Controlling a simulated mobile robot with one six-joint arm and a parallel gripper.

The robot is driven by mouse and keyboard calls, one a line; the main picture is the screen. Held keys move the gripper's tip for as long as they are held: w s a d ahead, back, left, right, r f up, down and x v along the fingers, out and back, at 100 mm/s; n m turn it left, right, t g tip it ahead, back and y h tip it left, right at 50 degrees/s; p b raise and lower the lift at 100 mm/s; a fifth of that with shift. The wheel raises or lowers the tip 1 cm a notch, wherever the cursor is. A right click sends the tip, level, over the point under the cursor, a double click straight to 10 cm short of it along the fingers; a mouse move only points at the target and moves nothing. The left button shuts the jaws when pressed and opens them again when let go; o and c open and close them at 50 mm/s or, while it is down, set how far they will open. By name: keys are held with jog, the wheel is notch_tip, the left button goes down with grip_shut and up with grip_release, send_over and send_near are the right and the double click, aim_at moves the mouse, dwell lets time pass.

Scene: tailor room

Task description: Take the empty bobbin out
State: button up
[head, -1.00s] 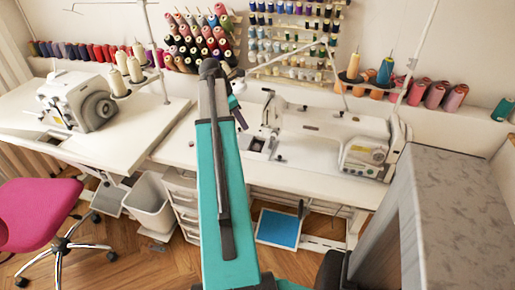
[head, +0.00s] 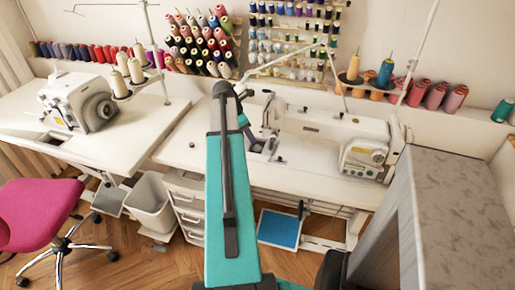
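The white sewing machine (head: 340,138) is set on the right-hand white table. Its needle end (head: 268,118) is at its left, near my arm's far end. My teal arm (head: 226,190) reaches from the bottom of the view up over the table. My gripper (head: 257,143) shows only as a small dark shape beside the needle end, low near the bed. Whether it touches the machine or holds anything cannot be seen. I cannot make out the bobbin. A small dark round thing (head: 279,159) lies on the table just right of the gripper.
A second machine (head: 77,101) stands on the left table. Thread racks (head: 200,42) fill the wall behind. A pink chair (head: 40,215) and a white bin (head: 150,205) stand at the lower left. A grey-topped unit (head: 462,185) is at the right. Bare table lies left of my arm.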

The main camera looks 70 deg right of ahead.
aim_at(257, 146)
jog(key=shift+f, duration=0.1)
dwell(0.3)
jog(key=shift+p+x, duration=0.5)
jog(key=shift+x, duration=2.05)
jog(key=shift+s+d, duration=0.1)
jog(key=shift+d, duration=0.05)
grip_shut()
